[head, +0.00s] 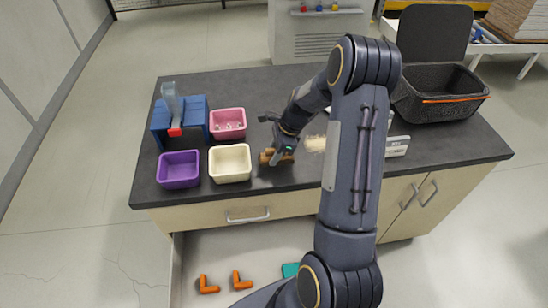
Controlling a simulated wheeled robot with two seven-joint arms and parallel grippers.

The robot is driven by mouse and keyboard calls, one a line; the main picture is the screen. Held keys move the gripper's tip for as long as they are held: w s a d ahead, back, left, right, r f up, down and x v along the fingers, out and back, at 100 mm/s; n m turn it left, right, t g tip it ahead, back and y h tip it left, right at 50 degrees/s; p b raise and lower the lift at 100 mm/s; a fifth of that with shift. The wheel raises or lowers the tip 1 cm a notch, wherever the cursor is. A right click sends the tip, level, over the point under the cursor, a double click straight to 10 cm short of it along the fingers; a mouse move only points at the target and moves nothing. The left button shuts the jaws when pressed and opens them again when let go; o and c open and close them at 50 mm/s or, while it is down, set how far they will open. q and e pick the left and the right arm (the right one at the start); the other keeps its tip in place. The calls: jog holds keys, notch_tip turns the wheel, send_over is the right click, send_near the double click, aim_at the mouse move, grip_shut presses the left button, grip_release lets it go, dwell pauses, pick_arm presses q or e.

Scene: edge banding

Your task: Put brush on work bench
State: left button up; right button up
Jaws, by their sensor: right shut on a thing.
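The brush (266,157) is at the front middle of the dark work bench (240,88). Its brown wooden part shows at my right gripper's fingers. My right gripper (277,156) reaches down from the right and is shut on the brush, low over the bench top. I cannot tell whether the brush touches the surface. A pale patch (315,143) shows just right of the gripper; whether it belongs to the brush is unclear. My left gripper is out of view.
Purple (179,170), cream (230,164) and pink (228,125) bins and a blue stand (194,112) are on the left. A black crate (440,112) stands at the right. The open drawer (176,265) below holds orange pieces (208,284) and a teal item (290,270). The bench's back middle is clear.

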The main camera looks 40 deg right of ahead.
jog(key=shift+f, duration=1.3)
jog(key=shift+f, duration=0.2)
jog(key=o, duration=1)
jog(key=shift+o, duration=0.2)
jog(key=shift+r, duration=0.15)
